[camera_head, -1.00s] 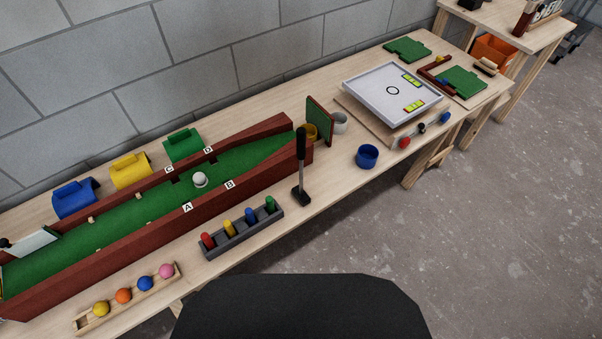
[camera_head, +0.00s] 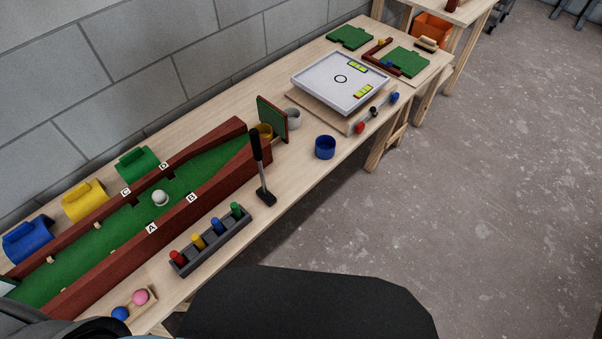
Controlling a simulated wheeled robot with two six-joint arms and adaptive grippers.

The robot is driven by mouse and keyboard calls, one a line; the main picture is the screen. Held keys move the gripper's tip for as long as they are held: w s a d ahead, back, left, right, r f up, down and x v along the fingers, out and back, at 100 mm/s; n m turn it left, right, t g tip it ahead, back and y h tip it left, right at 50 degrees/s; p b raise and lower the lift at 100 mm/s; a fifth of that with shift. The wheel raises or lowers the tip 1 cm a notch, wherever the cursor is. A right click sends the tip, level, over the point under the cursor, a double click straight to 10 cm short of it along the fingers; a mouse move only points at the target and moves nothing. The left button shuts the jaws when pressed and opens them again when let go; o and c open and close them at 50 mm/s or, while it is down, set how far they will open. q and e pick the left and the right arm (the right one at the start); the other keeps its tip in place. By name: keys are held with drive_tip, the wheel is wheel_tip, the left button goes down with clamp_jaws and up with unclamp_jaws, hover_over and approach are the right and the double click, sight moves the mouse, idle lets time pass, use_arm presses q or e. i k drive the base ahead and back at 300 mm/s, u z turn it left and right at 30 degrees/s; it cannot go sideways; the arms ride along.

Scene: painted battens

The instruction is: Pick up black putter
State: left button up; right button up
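The black putter (camera_head: 259,165) stands nearly upright on the wooden table, just right of the mini-golf lane's right end. It has a thick black grip on top, a thin grey shaft and a black head on the tabletop. No gripper is near it or touching it. A dark rounded part of mine fills the bottom middle, and a dark part of mine shows at the bottom left corner. Neither gripper's fingers can be seen.
The green lane (camera_head: 100,240) with red-brown walls holds a white ball (camera_head: 160,198). A grey peg rack (camera_head: 212,241) stands left of the putter. A blue cup (camera_head: 325,147) and a white tilt board (camera_head: 340,80) stand to the right. Bare tabletop lies around the putter's head.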

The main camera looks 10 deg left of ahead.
sight(262, 193)
drive_tip(key=z, duration=1.25)
drive_tip(key=i, duration=3)
drive_tip(key=u, duration=3.9)
drive_tip(key=i, duration=0.5)
drive_tip(key=u, duration=0.1)
